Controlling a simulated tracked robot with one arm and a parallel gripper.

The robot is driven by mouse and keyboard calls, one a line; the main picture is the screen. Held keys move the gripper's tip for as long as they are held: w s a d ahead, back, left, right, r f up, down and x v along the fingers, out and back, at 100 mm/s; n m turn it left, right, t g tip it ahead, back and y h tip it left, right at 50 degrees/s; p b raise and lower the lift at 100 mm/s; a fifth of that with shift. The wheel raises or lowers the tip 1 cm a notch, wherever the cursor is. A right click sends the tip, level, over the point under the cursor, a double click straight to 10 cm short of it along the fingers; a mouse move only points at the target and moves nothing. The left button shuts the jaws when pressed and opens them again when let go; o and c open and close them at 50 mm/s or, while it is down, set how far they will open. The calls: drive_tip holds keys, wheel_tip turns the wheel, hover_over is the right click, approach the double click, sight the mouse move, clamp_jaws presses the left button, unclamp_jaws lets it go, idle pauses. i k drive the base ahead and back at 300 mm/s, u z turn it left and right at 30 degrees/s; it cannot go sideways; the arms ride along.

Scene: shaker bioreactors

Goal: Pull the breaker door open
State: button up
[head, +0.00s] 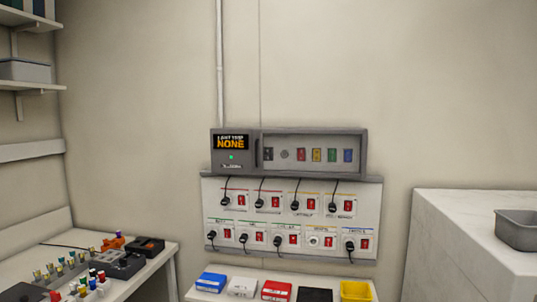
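The grey breaker box (288,132) is mounted on the back wall, near the middle of the head view. Its left part has a small display (230,142) reading "LAST TRIP NONE" with a green light below. The breaker door (312,167) covers the right part and looks shut. A dark upright handle-like strip (257,153) runs near the door's left edge. A row of coloured switches (317,155) shows through its window. My gripper is not in view, so its position relative to the door cannot be told.
Below the box, a socket panel (290,260) holds several black plugs and red switches. A low table with coloured boxes (277,291) stands under it. A cluttered bench (150,262) is at left, a white block (465,215) with a grey tray (517,230) at right.

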sight(258, 135)
drive_tip(key=z, duration=0.1)
drive_tip(key=i, duration=2)
drive_tip(key=z, duration=0.15)
